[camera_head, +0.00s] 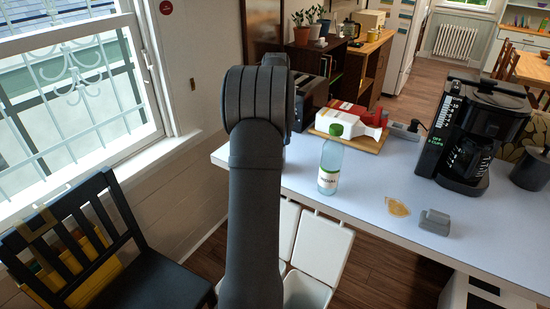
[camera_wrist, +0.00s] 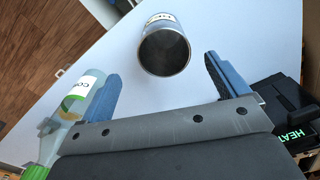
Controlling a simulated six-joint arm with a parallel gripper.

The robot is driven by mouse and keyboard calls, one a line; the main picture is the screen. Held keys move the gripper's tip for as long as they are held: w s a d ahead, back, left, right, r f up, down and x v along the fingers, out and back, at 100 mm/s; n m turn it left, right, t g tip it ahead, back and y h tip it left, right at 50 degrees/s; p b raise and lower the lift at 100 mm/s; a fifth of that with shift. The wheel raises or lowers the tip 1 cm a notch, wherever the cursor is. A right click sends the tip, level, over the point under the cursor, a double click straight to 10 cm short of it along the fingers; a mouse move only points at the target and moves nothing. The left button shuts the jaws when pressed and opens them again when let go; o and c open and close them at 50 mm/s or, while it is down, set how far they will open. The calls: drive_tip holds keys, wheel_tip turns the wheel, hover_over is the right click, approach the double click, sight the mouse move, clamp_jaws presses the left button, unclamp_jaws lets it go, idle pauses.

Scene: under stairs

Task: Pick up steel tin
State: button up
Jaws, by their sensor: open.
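The steel tin (camera_wrist: 165,50) is in the upper middle of the wrist view, an open-topped metal cylinder with a pale label, standing on the pale tabletop. Its dark inside faces the camera and looks empty. My gripper (camera_wrist: 160,76) is open, its two blue-grey fingers spread to the left and right of the tin in that view. The tin appears just beyond or between the fingertips; I cannot tell how deep it sits between them. Nothing is held. In the head view, my arm hides the gripper and most or all of the tin.
A clear bottle with a green cap (camera_head: 331,160) stands near the table's front edge, close beside my gripper (camera_wrist: 81,95). A white-and-red carton (camera_head: 350,120) lies on a wooden board. A coffee maker (camera_head: 472,135), grey block (camera_head: 435,222) and brown spill (camera_head: 397,207) are to the right.

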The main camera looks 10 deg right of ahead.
drive_tip(key=f, duration=1)
drive_tip(key=shift+w+a+f, duration=0.1)
drive_tip(key=shift+w+f, duration=0.15)
drive_tip(key=shift+c, duration=0.4)
drive_tip(key=c, duration=1)
